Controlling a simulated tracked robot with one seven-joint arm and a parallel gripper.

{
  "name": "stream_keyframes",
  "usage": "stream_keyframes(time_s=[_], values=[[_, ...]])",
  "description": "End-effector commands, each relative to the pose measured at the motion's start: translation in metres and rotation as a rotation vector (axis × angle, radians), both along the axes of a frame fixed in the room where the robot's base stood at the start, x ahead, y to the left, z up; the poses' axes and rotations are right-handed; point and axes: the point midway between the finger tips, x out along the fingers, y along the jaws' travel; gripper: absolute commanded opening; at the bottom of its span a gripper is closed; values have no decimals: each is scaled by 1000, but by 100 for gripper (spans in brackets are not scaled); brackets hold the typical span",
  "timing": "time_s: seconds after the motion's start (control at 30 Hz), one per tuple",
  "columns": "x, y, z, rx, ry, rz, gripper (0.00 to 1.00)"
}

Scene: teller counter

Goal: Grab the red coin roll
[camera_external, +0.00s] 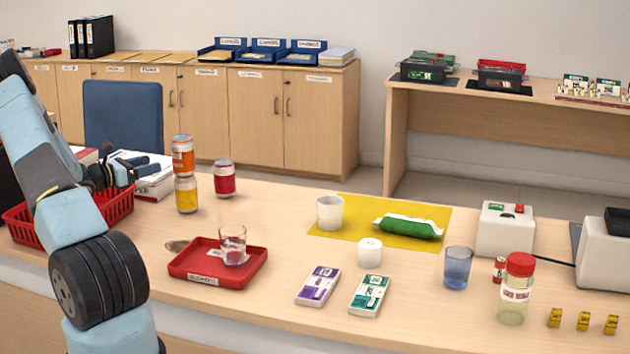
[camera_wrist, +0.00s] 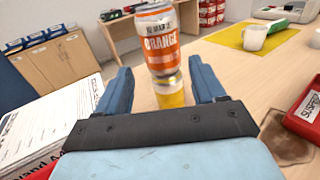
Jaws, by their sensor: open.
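The red coin roll (camera_external: 499,269) is a small red and white cylinder standing toward the right of the counter in the external view. It is beside a clear jar with a red lid (camera_external: 519,264). It is not in the wrist view. My gripper (camera_external: 150,168) is over the left end of the counter, far from the roll. In the wrist view my gripper (camera_wrist: 160,85) has its two blue fingers spread, with nothing held. An orange can (camera_wrist: 157,40) on top of a yellow can (camera_wrist: 172,95) shows ahead between the fingers.
A red can (camera_external: 224,178) stands near the stacked cans. A red tray (camera_external: 190,270) holds a glass (camera_external: 232,243). Purple (camera_external: 318,286) and green (camera_external: 369,295) note bundles, a blue cup (camera_external: 457,267), a yellow mat (camera_external: 340,235) and a white machine (camera_external: 505,232) are farther right.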

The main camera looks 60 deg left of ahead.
Motion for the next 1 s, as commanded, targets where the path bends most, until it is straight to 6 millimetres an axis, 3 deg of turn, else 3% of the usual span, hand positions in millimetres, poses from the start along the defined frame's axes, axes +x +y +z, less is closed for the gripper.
stream_keyframes(time_s=[0.1, 0.4, 0.97, 1.0], values=[[0, 0, 0, 0, 0, 0, 58], [0, 0, 6, 2, 0, 0, 58], [0, 0, 112, 4, 1, 0, 58], [11, -2, 113, 2, -1, -20, 58]])
